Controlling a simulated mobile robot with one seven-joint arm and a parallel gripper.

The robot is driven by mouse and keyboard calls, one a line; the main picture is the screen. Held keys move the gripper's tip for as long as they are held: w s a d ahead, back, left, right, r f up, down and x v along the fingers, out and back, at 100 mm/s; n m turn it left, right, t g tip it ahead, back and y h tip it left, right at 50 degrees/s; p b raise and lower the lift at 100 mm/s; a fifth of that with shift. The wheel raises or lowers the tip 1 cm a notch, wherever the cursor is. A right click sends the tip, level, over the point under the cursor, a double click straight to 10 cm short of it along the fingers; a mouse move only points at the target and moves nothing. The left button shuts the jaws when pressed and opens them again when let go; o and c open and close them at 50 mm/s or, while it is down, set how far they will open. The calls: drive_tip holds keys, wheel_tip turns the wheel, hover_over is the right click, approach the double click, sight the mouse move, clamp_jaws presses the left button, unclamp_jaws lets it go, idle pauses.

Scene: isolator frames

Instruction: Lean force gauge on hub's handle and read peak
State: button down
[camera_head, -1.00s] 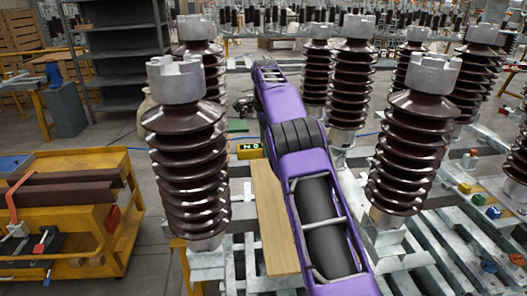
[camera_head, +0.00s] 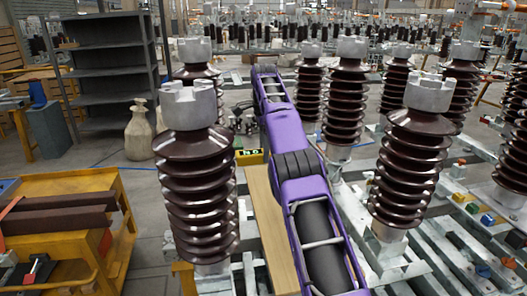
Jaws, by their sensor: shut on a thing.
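My purple arm reaches forward from the lower right between the brown insulator columns. My gripper (camera_head: 243,121) appears as a small dark shape at its far end, close to the left front insulator; its fingers are too small to make out. A yellow box with a dark display and light green characters (camera_head: 250,157), seemingly the force gauge, shows just below the gripper, partly behind the left front insulator. The characters look like an N and a 0, too small to read surely. I cannot make out the hub's handle or any contact with it.
Ribbed insulators (camera_head: 195,190) (camera_head: 410,160) stand on both sides of my arm. A wooden plank (camera_head: 271,225) lies under it on grey metal framing. A yellow cart (camera_head: 122,215) is at left, grey shelves (camera_head: 112,70) behind. Some floor is clear behind the cart.

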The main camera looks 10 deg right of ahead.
drive_tip(key=shift+f, duration=0.1)
wheel_tip(320, 180, down, 16)
drive_tip(key=a+b, duration=0.2)
drive_tip(key=b, duration=0.7)
drive_tip(key=shift+a+b, duration=0.35)
idle(0.9)
drive_tip(key=shift+a+p, duration=0.6)
drive_tip(key=shift+a, duration=0.7)
idle(1.2)
drive_tip(key=shift+d, duration=0.15)
drive_tip(key=shift+d+p, duration=1.05)
drive_tip(key=shift+d, duration=1.3)
